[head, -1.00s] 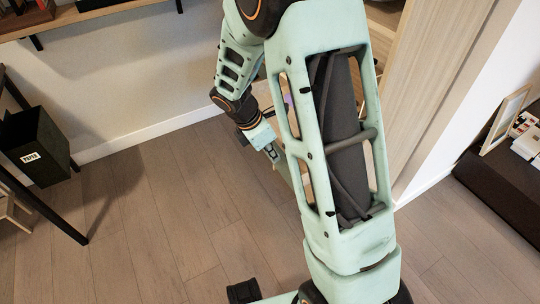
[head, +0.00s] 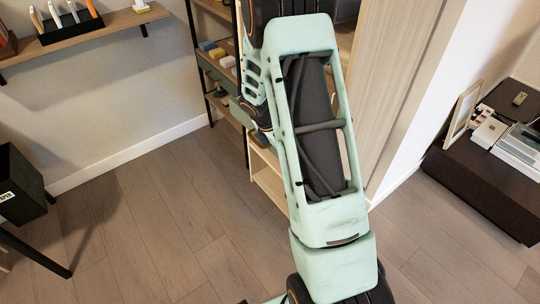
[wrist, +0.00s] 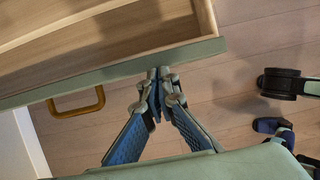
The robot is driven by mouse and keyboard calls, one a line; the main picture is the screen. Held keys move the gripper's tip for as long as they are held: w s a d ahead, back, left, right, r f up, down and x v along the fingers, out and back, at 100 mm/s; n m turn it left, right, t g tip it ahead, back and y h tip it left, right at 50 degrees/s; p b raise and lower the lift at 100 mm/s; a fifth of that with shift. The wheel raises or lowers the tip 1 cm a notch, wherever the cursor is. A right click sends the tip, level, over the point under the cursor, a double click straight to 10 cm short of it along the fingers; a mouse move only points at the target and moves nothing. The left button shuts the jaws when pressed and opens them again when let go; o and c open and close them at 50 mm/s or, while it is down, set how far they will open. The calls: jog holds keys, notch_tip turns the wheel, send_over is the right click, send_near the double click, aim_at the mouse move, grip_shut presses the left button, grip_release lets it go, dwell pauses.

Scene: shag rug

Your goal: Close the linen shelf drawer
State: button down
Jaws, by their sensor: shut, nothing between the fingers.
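The wrist view shows an open wooden drawer (wrist: 150,32) with a grey-green front (wrist: 115,73) and a brass-coloured loop handle (wrist: 77,102) on its left part. My gripper (wrist: 160,75) is shut and empty. Its fingertips are at the drawer front, to the right of the handle, and overlap its edge in the picture; I cannot tell whether they touch it. In the head view my own arm covers the middle and hides the gripper. A dark-framed shelf (head: 204,98) with wooden boards stands behind the arm, partly hidden.
A wall shelf (head: 95,28) holds a dark rack of upright tools. A dark bin (head: 18,185) stands at the left. A tall wooden panel (head: 385,90) rises right of my arm. A dark low cabinet (head: 480,190) stands at the far right. The floor in front is clear.

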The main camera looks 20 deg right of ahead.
jog(key=shift+w+d+p, duration=0.25)
jog(key=shift+d, duration=0.7)
jog(key=shift+w+d+p, duration=0.25)
jog(key=shift+d, duration=0.65)
